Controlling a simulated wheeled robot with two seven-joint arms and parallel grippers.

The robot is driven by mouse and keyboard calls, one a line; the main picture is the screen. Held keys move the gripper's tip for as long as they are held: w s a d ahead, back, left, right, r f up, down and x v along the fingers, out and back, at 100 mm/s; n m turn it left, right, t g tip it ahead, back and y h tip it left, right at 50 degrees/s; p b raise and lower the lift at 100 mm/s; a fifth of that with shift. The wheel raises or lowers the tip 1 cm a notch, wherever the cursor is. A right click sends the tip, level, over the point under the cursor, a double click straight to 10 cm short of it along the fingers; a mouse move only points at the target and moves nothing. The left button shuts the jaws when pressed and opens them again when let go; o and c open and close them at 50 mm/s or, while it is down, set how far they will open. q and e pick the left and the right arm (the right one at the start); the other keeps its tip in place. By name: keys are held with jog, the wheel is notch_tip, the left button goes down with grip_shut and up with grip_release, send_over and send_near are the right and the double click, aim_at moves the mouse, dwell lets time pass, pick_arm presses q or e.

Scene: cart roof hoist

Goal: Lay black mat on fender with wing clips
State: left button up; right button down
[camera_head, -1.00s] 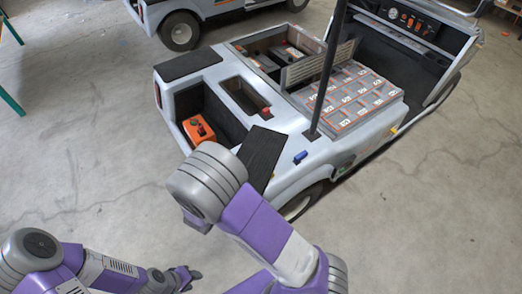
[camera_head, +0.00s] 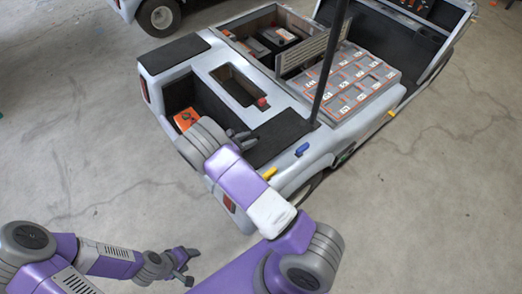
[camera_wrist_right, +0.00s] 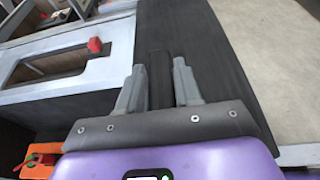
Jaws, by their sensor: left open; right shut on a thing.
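The black mat (camera_head: 278,136) is spread over the cart's near rear fender (camera_head: 296,163), looking flat; contact beneath it is hidden. My right gripper (camera_head: 243,137) is at the mat's left part. In the right wrist view the gripper (camera_wrist_right: 159,88) is shut on a dark raised strip of the mat (camera_wrist_right: 205,48). A yellow wing clip (camera_head: 269,173) sits at the mat's near edge, beside my right arm. My left gripper (camera_head: 189,266) is open and empty, low over the floor.
An orange box (camera_head: 186,119) sits in the rear bay, partly behind my right arm. A black post (camera_head: 329,62) rises beside the battery bank (camera_head: 352,82). A red piece (camera_head: 262,102) is by the slot.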

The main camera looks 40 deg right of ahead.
notch_tip(320, 180, down, 9)
jog(key=shift+r+b, duration=0.2)
jog(key=shift+b, duration=1)
jog(key=shift+r, duration=0.1)
jog(key=c, duration=0.8)
grip_release()
jog(key=shift+a, duration=0.15)
jog(key=p+v, duration=0.2)
jog(key=v, duration=0.9)
jog(key=shift+a+r, duration=0.15)
jog(key=shift+a, duration=0.2)
jog(key=shift+s, duration=0.1)
